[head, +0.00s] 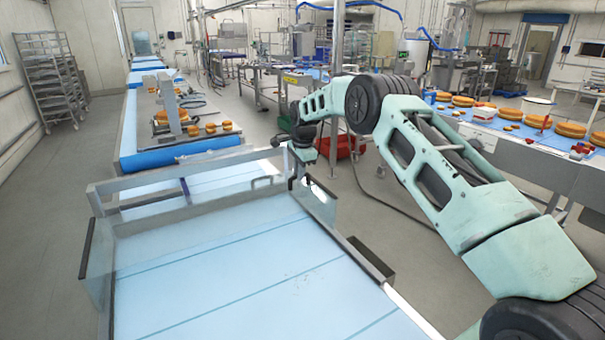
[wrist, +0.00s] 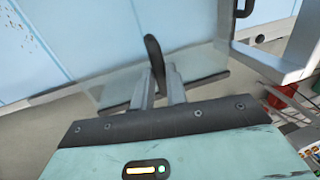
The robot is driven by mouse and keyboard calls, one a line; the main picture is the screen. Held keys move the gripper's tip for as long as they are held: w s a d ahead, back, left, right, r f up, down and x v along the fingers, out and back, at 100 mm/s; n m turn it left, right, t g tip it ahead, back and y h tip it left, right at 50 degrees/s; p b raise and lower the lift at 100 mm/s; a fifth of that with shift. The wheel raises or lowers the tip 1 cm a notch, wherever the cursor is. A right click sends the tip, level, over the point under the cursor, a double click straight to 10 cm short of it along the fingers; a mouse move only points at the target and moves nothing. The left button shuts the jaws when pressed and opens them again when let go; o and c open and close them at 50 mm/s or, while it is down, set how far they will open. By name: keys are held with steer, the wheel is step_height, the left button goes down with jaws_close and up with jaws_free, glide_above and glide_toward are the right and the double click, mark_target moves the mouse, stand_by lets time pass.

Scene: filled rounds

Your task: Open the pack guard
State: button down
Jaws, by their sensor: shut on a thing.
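The pack guard appears to be the clear panel (head: 319,205) with a dark edge at the right side of the light-blue belt in the head view. The panel (wrist: 204,66) also crosses the middle of the wrist view. A dark upright handle (wrist: 153,52) stands at it. My gripper (wrist: 159,82) is shut on this handle, with one grey finger on each side. In the head view my gripper (head: 297,183) is small and partly hidden by my wrist, and the handle cannot be made out there.
The belt (head: 230,265) in front is bare. A metal frame bar (head: 190,168) crosses its far end, and another clear panel (head: 98,265) stands at its left. A grey open box (head: 370,258) sits at its right side. A table with cakes (head: 500,125) stands at the right.

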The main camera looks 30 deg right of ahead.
steer(key=shift+w+r, duration=0.1)
steer(key=shift+w, duration=0.9)
steer(key=c, duration=1.4)
jaws_free()
steer(key=s+r+b, duration=0.1)
steer(key=r+b, duration=0.1)
steer(key=r, duration=0.6)
steer(key=s+r+b, duration=0.1)
steer(key=s+r, duration=0.1)
steer(key=r, duration=0.7)
steer(key=shift+s+b, duration=0.25)
steer(key=shift+b, duration=0.1)
